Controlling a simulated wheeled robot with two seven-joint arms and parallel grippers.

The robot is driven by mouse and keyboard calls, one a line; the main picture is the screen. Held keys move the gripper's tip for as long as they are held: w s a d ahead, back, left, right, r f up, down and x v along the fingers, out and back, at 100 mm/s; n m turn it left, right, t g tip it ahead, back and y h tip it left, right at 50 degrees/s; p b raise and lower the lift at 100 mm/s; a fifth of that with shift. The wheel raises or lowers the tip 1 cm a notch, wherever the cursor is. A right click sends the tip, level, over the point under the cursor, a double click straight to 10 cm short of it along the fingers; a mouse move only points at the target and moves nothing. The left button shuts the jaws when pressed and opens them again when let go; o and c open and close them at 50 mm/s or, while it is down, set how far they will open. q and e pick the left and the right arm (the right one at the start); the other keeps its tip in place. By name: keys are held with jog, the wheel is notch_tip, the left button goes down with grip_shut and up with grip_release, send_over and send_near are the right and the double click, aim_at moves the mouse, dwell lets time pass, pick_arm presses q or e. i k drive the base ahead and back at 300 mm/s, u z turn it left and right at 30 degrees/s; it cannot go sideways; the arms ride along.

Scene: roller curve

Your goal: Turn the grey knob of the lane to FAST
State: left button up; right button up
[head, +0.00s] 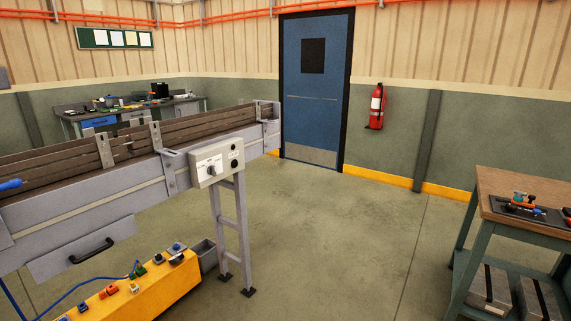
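The lane (120,180) is a long grey conveyor with dark slats and side rails, running from the left edge to the middle of the view. A light grey control box (223,180) is fixed to its side near the right end. The grey knob (211,170) sits on a white dial plate on the box. The plate's lettering is too small to read, so I cannot tell which setting the knob points to. Two dark round parts (234,163) sit to the right of the plate. Neither of my grippers is in view.
A yellow unit (165,290) with coloured controls and a blue cable stands below the lane, beside a grey bin (208,257). A leg frame (243,240) supports the lane's end. A wood-topped workbench (500,183) stands at right. The floor (340,240) between is clear.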

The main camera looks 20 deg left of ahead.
aim_at(212, 170)
jog(key=z, duration=0.6)
jog(key=i, duration=2.9)
jog(key=u, duration=1.55)
jog(key=i, duration=0.8)
jog(key=u, duration=0.8)
